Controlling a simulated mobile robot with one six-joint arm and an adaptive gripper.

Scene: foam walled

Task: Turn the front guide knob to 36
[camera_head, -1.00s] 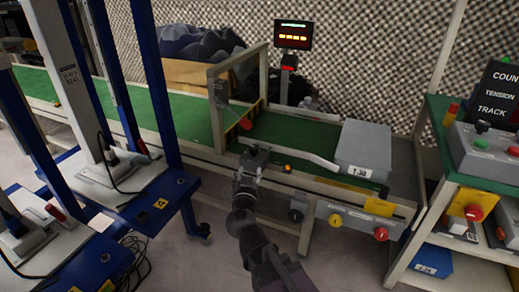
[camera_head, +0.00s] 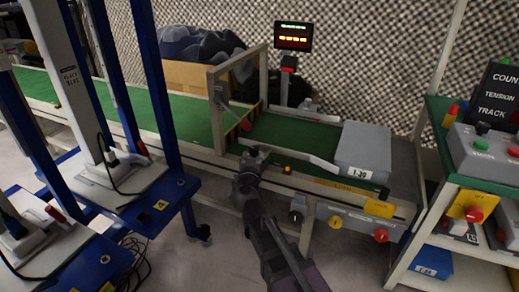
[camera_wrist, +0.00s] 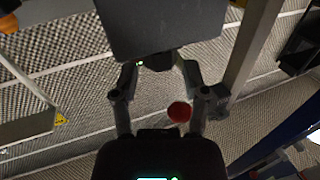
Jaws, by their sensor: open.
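In the head view, my gripper (camera_head: 256,154) is above the front edge of the green conveyor (camera_head: 283,131), left of a grey box marked 1-20 (camera_head: 361,150). In the wrist view, my gripper (camera_wrist: 161,98) has its fingers apart with nothing held between them. A red ball-shaped end (camera_wrist: 179,111) shows between the fingers, but its distance is unclear. A black knob (camera_head: 296,216), a yellow knob (camera_head: 335,221) and a red knob (camera_head: 381,235) are on the conveyor's front, below and right of my gripper. I cannot tell which is the front guide knob, and no 36 is readable.
A pale guide rail (camera_head: 310,157) and a small orange knob (camera_head: 287,169) are near my gripper. A grey frame (camera_head: 217,115) spans the belt behind left. Blue carts (camera_head: 160,205) stand left; a control shelf (camera_head: 480,180) stands right. Floor shows in front.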

